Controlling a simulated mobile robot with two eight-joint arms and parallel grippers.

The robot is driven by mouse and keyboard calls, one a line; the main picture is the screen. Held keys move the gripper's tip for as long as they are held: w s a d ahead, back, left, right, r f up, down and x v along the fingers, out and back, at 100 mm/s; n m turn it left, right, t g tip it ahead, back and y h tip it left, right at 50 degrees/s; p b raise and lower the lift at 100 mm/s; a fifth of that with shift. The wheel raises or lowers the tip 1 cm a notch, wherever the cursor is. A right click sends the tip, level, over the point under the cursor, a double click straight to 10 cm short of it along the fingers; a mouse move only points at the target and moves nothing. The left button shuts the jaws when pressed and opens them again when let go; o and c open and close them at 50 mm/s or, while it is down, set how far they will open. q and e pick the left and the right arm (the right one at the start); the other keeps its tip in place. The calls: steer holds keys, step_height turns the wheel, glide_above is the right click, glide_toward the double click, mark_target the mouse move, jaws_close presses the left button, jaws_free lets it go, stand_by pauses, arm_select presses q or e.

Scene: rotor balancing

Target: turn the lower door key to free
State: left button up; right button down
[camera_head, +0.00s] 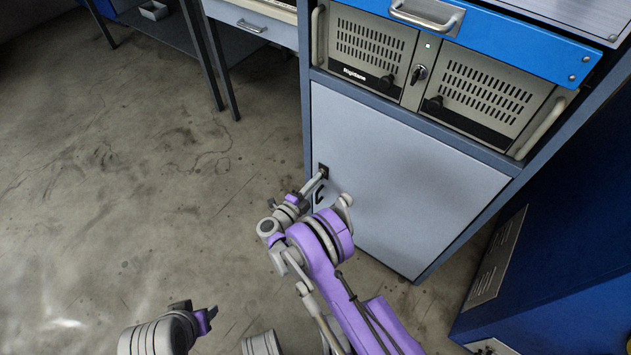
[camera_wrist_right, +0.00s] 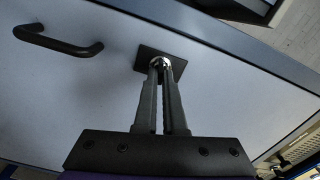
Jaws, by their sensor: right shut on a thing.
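The lower door (camera_head: 400,180) is a closed light-grey panel in the cabinet's lower part; it also fills much of the right wrist view (camera_wrist_right: 215,115). A dark square lock plate (camera_wrist_right: 146,54) sits near its edge, with a small shiny key (camera_wrist_right: 161,62) at it. My right gripper (camera_wrist_right: 166,66) is shut on the key, its fingers pointing at the plate and hiding most of the key. In the head view, my right gripper (camera_head: 315,183) reaches the door's left edge. The key's exact angle cannot be told. My left gripper (camera_head: 207,314) shows partly at lower left, away from the door; its jaws are unclear.
A black door handle (camera_wrist_right: 58,41) stands out near the lock. Above the door are two vented grey units (camera_head: 365,47) and a blue drawer with a metal handle (camera_head: 427,16). A blue cabinet (camera_head: 560,240) stands at right. The floor (camera_head: 120,190) at left is clear.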

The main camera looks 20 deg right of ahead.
steer(key=shift+m, duration=1.3)
steer(key=c, duration=1)
jaws_free()
steer(key=p+v, duration=0.1)
steer(key=v, duration=1)
steer(key=shift+p, duration=0.4)
